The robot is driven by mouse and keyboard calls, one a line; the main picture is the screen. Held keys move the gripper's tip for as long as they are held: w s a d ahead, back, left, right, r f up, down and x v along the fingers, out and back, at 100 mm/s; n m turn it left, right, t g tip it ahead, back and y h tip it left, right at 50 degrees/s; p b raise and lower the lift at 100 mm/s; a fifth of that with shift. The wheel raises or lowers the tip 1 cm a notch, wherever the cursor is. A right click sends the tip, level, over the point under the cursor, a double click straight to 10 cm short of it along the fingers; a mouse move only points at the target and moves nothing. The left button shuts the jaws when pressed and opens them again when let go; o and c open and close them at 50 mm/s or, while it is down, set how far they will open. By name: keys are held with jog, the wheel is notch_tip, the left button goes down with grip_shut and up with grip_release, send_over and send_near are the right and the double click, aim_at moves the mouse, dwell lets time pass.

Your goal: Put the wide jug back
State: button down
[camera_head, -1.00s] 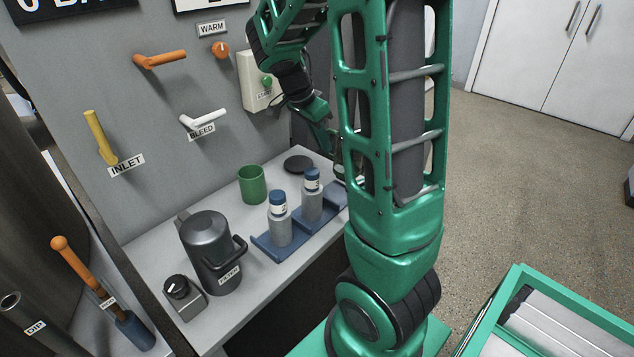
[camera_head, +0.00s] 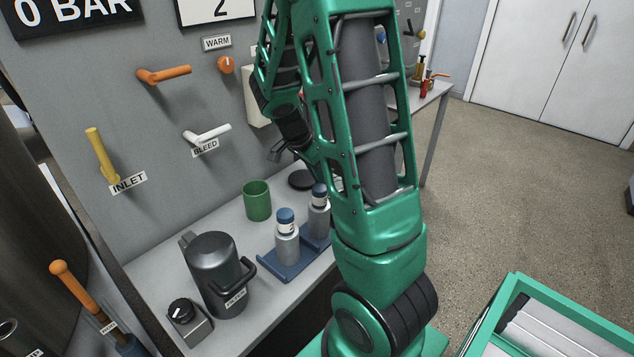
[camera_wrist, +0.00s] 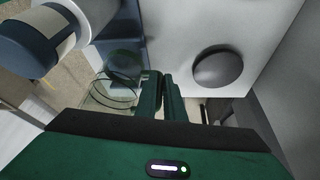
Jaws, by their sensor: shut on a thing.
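In the wrist view, my gripper (camera_wrist: 162,98) has its two dark green fingers closed close together. A clear glass vessel (camera_wrist: 112,94), which looks like the wide jug, is at the left side of the fingers, and they appear shut on it. Where they grip it is hidden. The end of a blue rack (camera_wrist: 122,50) is close behind the glass; I cannot tell if they touch. In the head view, my arm hides the gripper and the glass. The blue rack (camera_head: 272,266) holds two grey bottles with blue caps, nearer one (camera_head: 287,243), farther one (camera_head: 319,215).
A dark round disc (camera_wrist: 218,68) lies on the bench beside the fingers. A green cup (camera_head: 257,201), a dark lidded jug (camera_head: 217,277) and a small knob box (camera_head: 189,321) stand on the bench (camera_head: 160,268). The panel has protruding handles. A green-framed bin (camera_head: 512,300) is at lower right.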

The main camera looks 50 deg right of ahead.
jog(key=shift+f, duration=0.65)
jog(key=c, duration=1.9)
grip_release()
jog(key=shift+o, duration=0.2)
